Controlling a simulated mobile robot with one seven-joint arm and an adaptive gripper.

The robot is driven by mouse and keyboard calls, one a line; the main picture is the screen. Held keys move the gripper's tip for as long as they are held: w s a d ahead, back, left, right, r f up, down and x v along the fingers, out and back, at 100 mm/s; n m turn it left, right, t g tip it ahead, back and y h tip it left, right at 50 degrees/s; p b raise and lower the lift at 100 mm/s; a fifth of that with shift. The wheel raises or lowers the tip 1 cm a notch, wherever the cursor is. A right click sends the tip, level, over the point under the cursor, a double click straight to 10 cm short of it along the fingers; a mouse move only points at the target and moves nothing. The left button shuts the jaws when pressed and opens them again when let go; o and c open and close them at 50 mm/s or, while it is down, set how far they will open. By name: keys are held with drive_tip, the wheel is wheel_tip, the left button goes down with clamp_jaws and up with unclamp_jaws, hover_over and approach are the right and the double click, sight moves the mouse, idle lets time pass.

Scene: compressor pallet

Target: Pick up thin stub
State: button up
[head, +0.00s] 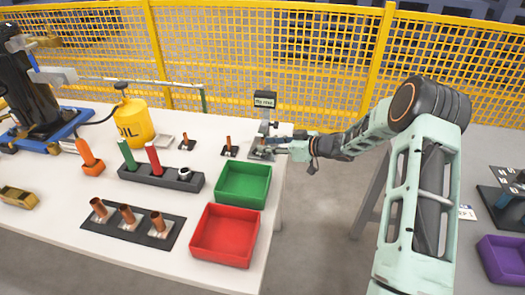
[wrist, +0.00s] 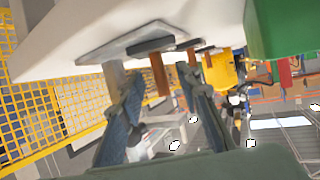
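Two thin copper stubs stand upright on small black bases near the table's back edge in the head view: one thin stub (head: 229,143) nearer my gripper, another (head: 187,142) farther left. My gripper (head: 287,146) is at the table's right end, to the right of both, beside a small grey stand with a sign. In the wrist view the gripper (wrist: 160,88) is open, with its fingers apart. The nearest copper stub (wrist: 158,75) appears between the fingers, seemingly beyond the tips. Another copper stub (wrist: 192,57) shows behind it.
The sign stand (head: 264,128) is close by my gripper. A green bin (head: 243,197) and a red bin (head: 203,240) are at the table's right. Thicker copper stubs (head: 127,214) stand on a black plate (head: 88,222). A yellow oil can (head: 137,125) stands at the back; yellow fence (head: 270,15) lies behind.

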drive_tip(key=x, duration=0.3)
clamp_jaws()
drive_tip(key=shift+r, duration=0.1)
